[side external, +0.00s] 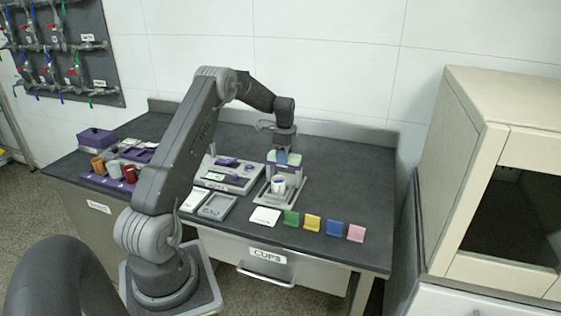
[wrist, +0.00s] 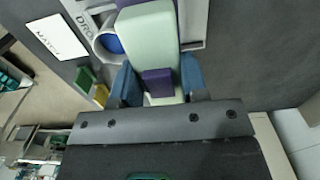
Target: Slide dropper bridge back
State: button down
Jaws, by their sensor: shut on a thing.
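The dropper bridge (side external: 271,157) stands at the dropper station (side external: 262,196) on the bench, a pale green and purple block. In the wrist view the pale green bridge (wrist: 150,35) fills the space ahead of my gripper, with a small purple grip on it. My gripper (side external: 284,157) is over the bridge, and in the wrist view its blue fingers (wrist: 158,82) are shut on it, one on each side. A light cup (side external: 278,184) stands at the front of the station. The cup's blue inside shows beside the bridge in the wrist view (wrist: 112,44).
A white card (side external: 265,216) and green, yellow, blue and pink tabs (side external: 291,217) line the bench front. A grey scale-like unit (side external: 229,174) stands left of the station. Several cups (side external: 113,169) stand far left. The bench right of the station is clear.

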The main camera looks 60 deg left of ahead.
jog(key=shift+w+a+r, duration=0.1)
jog(key=shift+w+a, duration=1.1)
jog(key=shift+a, duration=0.05)
jog(key=c, duration=0.6)
grip_release()
jog(key=shift+c, duration=0.2)
notch_tip(320, 180, up, 14)
jog(key=shift+d, duration=0.1)
